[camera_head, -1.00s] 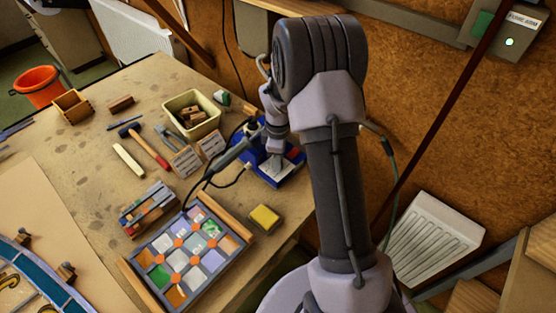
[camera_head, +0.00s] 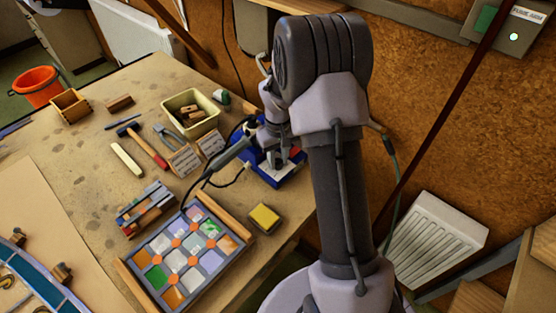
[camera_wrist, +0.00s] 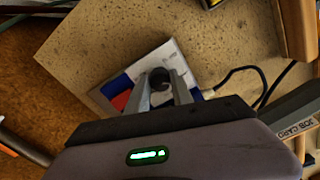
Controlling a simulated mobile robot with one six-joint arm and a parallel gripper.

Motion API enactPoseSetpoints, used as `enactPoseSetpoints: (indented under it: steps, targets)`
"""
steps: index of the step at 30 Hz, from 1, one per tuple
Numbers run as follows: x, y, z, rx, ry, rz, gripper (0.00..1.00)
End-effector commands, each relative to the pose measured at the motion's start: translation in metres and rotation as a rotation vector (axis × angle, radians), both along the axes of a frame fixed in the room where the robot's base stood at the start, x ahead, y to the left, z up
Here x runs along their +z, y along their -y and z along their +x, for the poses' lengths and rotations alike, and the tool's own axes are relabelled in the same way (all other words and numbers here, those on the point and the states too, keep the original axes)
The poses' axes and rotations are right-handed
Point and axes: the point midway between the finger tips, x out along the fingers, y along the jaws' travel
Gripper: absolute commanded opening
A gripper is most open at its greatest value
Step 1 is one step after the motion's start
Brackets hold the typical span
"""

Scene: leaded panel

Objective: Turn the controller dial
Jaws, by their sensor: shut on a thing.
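The controller is a blue box with a white and red face (camera_wrist: 117,88), on the bench's back right part in the head view. Its body also shows in the head view (camera_head: 289,178), partly hidden by my arm. The dial (camera_wrist: 158,80) is a dark round knob on that face, in the wrist view. My gripper (camera_wrist: 160,84) is shut on the dial, with one finger on each side of it. In the head view my gripper is at the controller, and the dial cannot be made out there.
A soldering iron (camera_head: 229,156) with a dark cable rests left of the controller. A yellow sponge (camera_head: 264,217) and a panel of coloured glass squares (camera_head: 181,256) lie in front.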

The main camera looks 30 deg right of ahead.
Motion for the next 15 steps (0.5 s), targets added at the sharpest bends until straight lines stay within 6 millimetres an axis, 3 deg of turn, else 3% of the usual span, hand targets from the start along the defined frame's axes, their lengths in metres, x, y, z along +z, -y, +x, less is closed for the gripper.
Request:
enactPoseSetpoints:
  steps: [15]
  targets:
    - [-0.0002,0.0004,0.0012,-0.485,0.004,0.0,0.0]
